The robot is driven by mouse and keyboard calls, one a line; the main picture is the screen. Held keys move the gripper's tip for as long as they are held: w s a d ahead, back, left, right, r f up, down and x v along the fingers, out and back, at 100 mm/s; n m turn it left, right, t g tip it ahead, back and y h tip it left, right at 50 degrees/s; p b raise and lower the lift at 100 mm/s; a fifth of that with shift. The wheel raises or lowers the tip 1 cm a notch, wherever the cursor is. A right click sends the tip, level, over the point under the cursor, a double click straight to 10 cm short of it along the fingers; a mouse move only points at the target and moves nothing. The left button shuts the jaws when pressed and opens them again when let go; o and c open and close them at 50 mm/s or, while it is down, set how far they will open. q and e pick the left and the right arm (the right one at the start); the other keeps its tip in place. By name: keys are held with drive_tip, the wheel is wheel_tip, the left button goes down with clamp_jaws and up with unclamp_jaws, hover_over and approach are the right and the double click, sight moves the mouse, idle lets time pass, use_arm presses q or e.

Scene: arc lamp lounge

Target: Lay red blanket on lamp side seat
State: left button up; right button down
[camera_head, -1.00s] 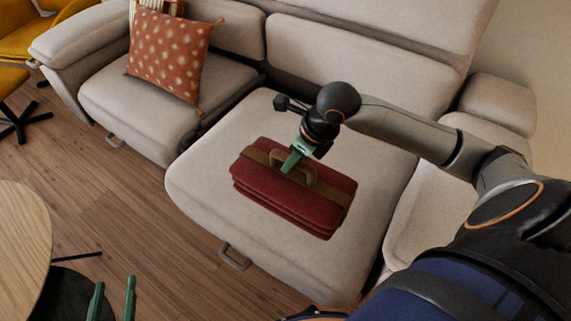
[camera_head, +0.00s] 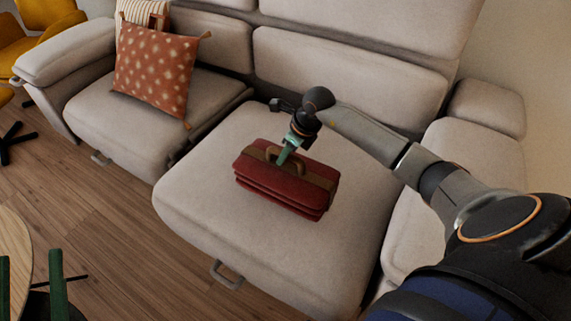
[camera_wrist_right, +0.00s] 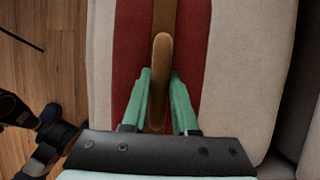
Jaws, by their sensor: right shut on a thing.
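The red blanket (camera_head: 280,192) is a folded bundle with a brown strap and a loop handle (camera_head: 271,154). It is over the middle seat cushion (camera_head: 215,240) of the sofa; I cannot tell whether it touches the cushion. My right gripper (camera_head: 284,156) is shut on the handle from above. In the right wrist view the green fingers (camera_wrist_right: 160,76) stand on both sides of the handle, with red cloth to either side. My left gripper (camera_head: 31,285) shows at the lower left, its green fingers apart and empty. No lamp is in view.
A spotted orange cushion (camera_head: 157,70) and a striped one (camera_head: 143,12) lean on the left seat. A round wooden table (camera_head: 15,250) is at the lower left. Yellow chairs (camera_head: 50,12) stand at the upper left. The right part of the sofa (camera_head: 425,215) is partly behind my arm.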

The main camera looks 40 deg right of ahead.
sight(285, 164)
drive_tip(key=shift+w+d+f, duration=0.2)
drive_tip(key=shift+w+f, duration=0.15)
drive_tip(key=shift+w, duration=0.05)
wheel_tip(285, 164, down, 3)
drive_tip(key=shift+b, duration=0.65)
drive_tip(key=shift+d+f, duration=0.1)
use_arm(q)
drive_tip(key=s+r+m+h, duration=0.4)
drive_tip(key=r+h, duration=0.2)
drive_tip(key=r, duration=0.1)
drive_tip(key=shift+s+d+m+t, duration=0.3)
drive_tip(key=shift+s+d+t, duration=0.1)
drive_tip(key=shift+f, duration=0.1)
use_arm(e)
drive_tip(key=c, duration=1.1)
unclamp_jaws()
drive_tip(key=shift+f, duration=0.15)
drive_tip(key=o, duration=0.4)
